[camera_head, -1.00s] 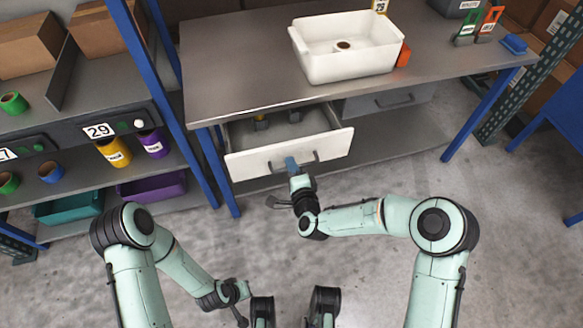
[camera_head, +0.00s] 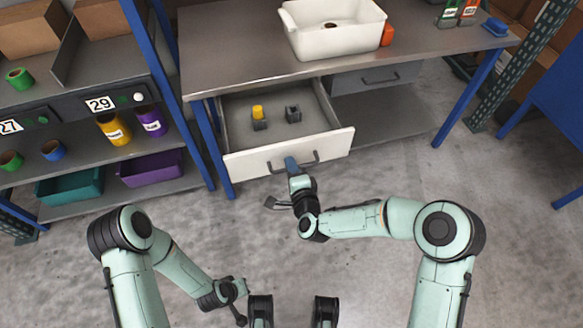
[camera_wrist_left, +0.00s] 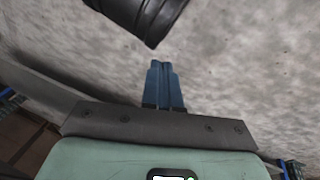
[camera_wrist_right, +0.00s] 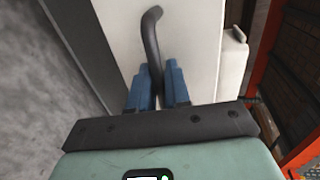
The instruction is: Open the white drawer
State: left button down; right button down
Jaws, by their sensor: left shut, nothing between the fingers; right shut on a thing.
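The white drawer (camera_head: 245,164) stands pulled out from under the grey workbench, and its inside shows. A yellow item (camera_head: 257,112) and dark grey holders (camera_head: 293,114) are in it. My right gripper (camera_head: 291,163) is at the drawer's dark handle (camera_head: 310,159). In the right wrist view the blue fingers (camera_wrist_right: 158,85) are shut around the handle bar (camera_wrist_right: 151,45). My left gripper (camera_wrist_left: 165,82) is shut and empty over the concrete floor, far from the drawer.
A white bin (camera_head: 340,42) stands on the workbench (camera_head: 225,45) above. A second, grey drawer (camera_head: 350,82) to the right is closed. A shelf with cups and bins (camera_head: 150,168) stands at the left. The floor in front is clear.

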jog(key=c, duration=1.3)
grip_release()
jog(key=shift+c, duration=0.2)
